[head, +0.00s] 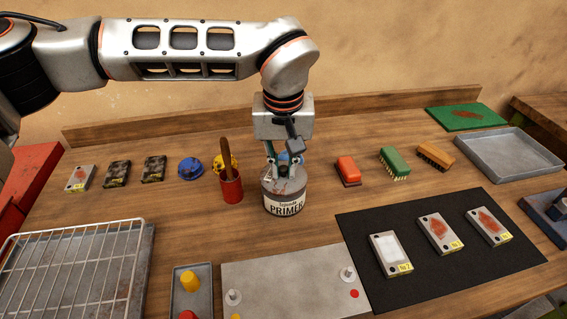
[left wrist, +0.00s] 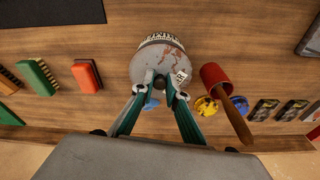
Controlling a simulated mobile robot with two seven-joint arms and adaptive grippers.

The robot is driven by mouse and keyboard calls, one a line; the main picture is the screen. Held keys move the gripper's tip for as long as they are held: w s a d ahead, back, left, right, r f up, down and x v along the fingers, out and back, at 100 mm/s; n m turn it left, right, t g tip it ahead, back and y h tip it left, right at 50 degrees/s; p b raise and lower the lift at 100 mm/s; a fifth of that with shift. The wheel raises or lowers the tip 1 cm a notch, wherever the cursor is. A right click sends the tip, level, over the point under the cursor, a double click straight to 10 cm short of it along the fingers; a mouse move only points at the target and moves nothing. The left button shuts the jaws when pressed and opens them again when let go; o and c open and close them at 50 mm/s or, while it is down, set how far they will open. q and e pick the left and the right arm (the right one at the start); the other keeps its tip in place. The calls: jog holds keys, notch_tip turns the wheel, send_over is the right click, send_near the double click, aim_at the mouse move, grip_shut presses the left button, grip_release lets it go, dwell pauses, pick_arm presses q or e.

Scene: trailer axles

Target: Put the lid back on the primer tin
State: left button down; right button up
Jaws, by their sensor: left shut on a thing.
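The primer tin (head: 285,202) stands upright on the wooden bench in the middle of the head view, its PRIMER label facing the camera. Its grey lid (left wrist: 157,62), streaked with reddish brown, is over the tin's top in the left wrist view. I cannot tell whether the lid is pressed fully down. My left gripper (head: 284,167) points down over the tin, and its fingertips (left wrist: 167,90) are shut on the lid at a small dark knob near the middle. The fingers hide part of the lid. My right gripper is not in view.
A red cup (head: 231,189) with a wooden-handled tool stands close left of the tin. A red brush (head: 347,171) and a green brush (head: 394,162) lie to the right. A grey plate (head: 290,285) and a black mat (head: 460,285) with several labelled blocks lie in front.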

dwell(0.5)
pick_arm(q)
jog(key=shift+p, duration=0.45)
dwell(0.7)
dwell(0.4)
jog(key=shift+f+p, duration=0.1)
jog(key=shift+p, duration=0.25)
dwell(0.9)
dwell(0.4)
jog(key=c, duration=1.9)
grip_release()
jog(key=o, duration=0.5)
jog(key=shift+c, duration=0.2)
